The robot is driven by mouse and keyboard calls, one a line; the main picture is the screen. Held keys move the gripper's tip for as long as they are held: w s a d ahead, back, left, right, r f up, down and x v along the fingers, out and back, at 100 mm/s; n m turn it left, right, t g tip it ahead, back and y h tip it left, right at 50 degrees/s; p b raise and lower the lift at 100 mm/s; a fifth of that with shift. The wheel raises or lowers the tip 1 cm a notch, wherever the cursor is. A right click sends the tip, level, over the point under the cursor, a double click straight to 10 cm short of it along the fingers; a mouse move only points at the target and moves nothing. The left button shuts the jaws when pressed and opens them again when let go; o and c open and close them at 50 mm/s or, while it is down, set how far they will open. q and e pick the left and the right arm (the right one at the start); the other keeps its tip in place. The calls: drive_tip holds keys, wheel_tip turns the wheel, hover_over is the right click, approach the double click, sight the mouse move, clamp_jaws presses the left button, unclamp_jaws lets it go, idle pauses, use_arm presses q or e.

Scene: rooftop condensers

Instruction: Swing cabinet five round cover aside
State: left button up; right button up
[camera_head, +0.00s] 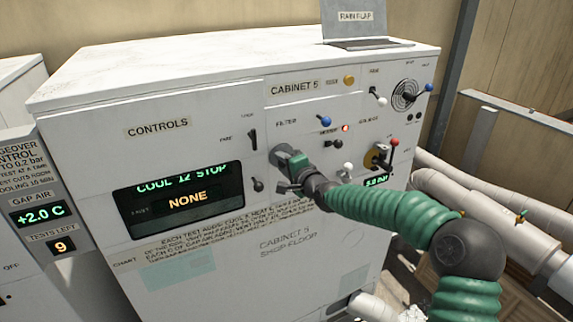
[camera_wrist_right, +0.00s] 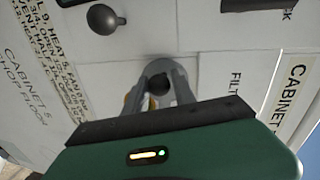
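The round cover of cabinet five is a grey disc (camera_head: 277,153) under the FILTER label, mostly hidden behind my right gripper (camera_head: 292,170). In the right wrist view the grey disc (camera_wrist_right: 165,68) lies straight ahead of the fingers. A dark round knob (camera_wrist_right: 158,84) shows between the two fingertips, one finger on each side. I cannot tell whether the fingers touch the knob. My right gripper (camera_wrist_right: 160,90) is close in front of the cabinet face. My left gripper is not in view.
The white cabinet (camera_head: 330,250) has several levers nearby, including a black one (camera_head: 258,185) and a white-tipped one (camera_head: 348,167). A display (camera_head: 188,198) reads NONE. Pipes (camera_head: 490,200) run along the right.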

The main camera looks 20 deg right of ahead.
drive_tip(key=o, duration=0.3)
drive_tip(key=shift+o, duration=0.2)
drive_tip(key=shift+s, duration=0.35)
drive_tip(key=b+v, duration=0.1)
drive_tip(key=v, duration=1.6)
drive_tip(key=shift+r, duration=0.2)
drive_tip(key=shift+w, duration=0.15)
